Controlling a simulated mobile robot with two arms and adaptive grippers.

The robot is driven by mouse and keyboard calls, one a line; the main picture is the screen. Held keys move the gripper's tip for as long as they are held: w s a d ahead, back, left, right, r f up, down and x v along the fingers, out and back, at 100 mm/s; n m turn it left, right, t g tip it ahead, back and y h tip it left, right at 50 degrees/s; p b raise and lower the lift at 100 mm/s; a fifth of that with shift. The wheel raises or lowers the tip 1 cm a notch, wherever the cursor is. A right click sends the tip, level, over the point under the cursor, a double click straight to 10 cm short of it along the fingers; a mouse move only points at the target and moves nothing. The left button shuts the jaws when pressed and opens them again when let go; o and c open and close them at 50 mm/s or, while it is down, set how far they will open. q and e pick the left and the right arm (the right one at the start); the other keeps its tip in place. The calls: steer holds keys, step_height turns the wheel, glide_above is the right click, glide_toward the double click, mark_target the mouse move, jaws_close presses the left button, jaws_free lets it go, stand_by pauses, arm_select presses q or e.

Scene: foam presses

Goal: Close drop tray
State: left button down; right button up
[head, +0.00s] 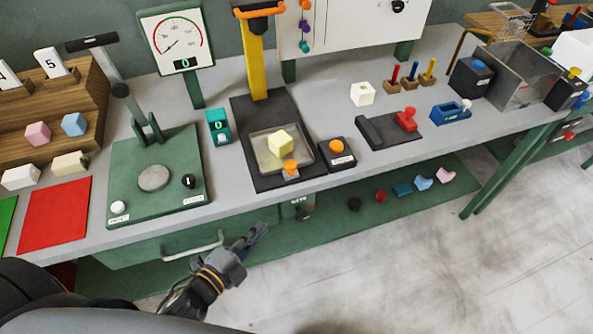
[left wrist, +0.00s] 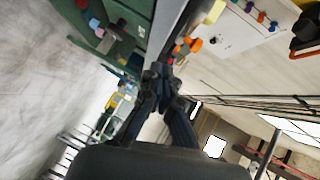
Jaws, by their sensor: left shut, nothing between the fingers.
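I cannot tell for sure which part is the drop tray. A green drawer-like front (head: 150,252) with a pale bar handle (head: 195,246) sits under the table's front edge; whether it stands open is unclear. A shallow grey tray (head: 262,161) with an orange knob (head: 291,166) lies on the black press base and holds a pale yellow cube (head: 281,143). My left gripper (head: 257,234) is shut and empty, in front of the table edge, right of the bar handle and apart from it. Its closed fingers show in the left wrist view (left wrist: 158,74). My right gripper is out of view.
A green press (head: 155,179) and a black box with an orange button (head: 337,153) stand on the table (head: 230,185). A lower green shelf (head: 330,222) holds several small coloured pieces. The floor (head: 400,280) at front right is clear.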

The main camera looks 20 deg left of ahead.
arm_select(q)
step_height(320, 180, up, 6)
steer(key=d+m+h, duration=0.1)
steer(key=d+m, duration=0.1)
steer(key=t+p, duration=0.1)
steer(key=p, duration=0.3)
glide_toward(286, 179)
steer(key=w+d+r, duration=0.4)
steer(key=w+d, duration=0.1)
steer(key=shift+w+a+f, duration=0.25)
steer(key=shift+w+f, duration=0.25)
steer(key=shift+w, duration=0.35)
steer(key=shift+w, duration=0.1)
steer(key=w+a+b, duration=0.1)
steer(key=w+a, duration=0.2)
steer(key=w, duration=0.1)
steer(key=w+a+b, duration=0.1)
steer(key=w+a, duration=0.1)
steer(key=w, duration=0.2)
steer(key=w+a+b, duration=0.2)
steer(key=w+a, duration=0.1)
steer(key=w, duration=0.1)
steer(key=shift+w+a, duration=0.3)
steer(key=shift+a, duration=0.15)
steer(key=shift+w+r, duration=0.1)
steer(key=shift+r, duration=0.05)
